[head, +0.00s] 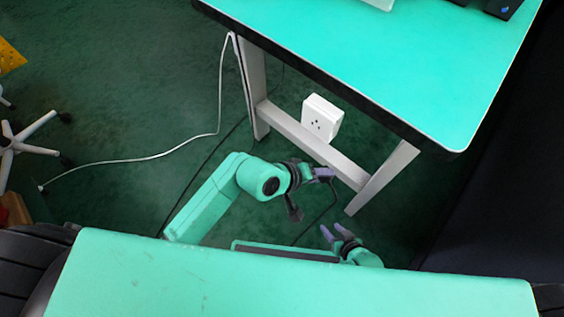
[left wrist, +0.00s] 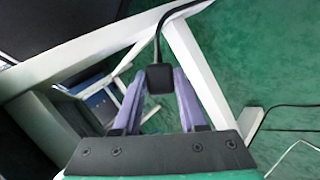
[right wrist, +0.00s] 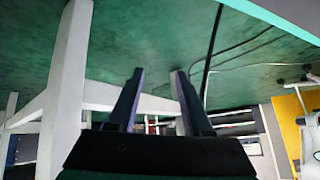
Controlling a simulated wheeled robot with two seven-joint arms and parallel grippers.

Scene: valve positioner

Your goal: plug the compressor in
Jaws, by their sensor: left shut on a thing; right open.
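My left gripper (head: 326,173) is shut on a black plug, which shows clearly between its purple fingers in the left wrist view (left wrist: 160,78). A black cable (left wrist: 160,38) runs from the plug. In the head view the fingers mostly hide the plug, and the cable loops down to the floor. A white socket box (head: 322,118) with dark holes is on the table's crossbar, above the left gripper in the picture and apart from it. My right gripper (head: 335,234) is open and empty, lower down; its spread fingers show in the right wrist view (right wrist: 157,85). I cannot make out the compressor.
The table (head: 400,60) has a green top with a dark edge above the socket box. White legs (head: 382,178) and a crossbar (head: 312,145) stand close to both grippers. A white cable (head: 150,157) lies on the green floor at left, near a wheeled chair base (head: 30,135).

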